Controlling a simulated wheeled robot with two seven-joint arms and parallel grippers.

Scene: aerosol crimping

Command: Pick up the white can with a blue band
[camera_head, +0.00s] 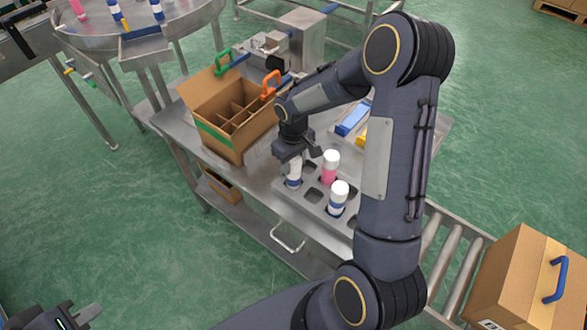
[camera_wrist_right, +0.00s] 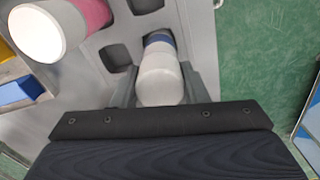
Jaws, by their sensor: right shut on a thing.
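A white can with a blue band (camera_head: 294,172) stands upright at the left corner of a grey holder (camera_head: 315,208) with square pockets. It also shows in the right wrist view (camera_wrist_right: 160,78). My right gripper (camera_head: 294,155) is shut on its upper part, with one finger on each side. I cannot tell whether its base still rests in the pocket. A second white can with a blue band (camera_head: 339,198) and a pink can with a white cap (camera_head: 331,167) stand in other pockets. My left gripper (camera_head: 84,312) is partly in view at the bottom left, away from the table; its opening is unclear.
An open, divided cardboard box (camera_head: 218,122) stands left of the holder on the steel table (camera_head: 262,178). A blue box (camera_head: 353,118) lies behind the cans. A round table (camera_head: 100,30) with more cans is at the far left. A roller conveyor (camera_head: 447,255) and a carton (camera_head: 530,280) are at right.

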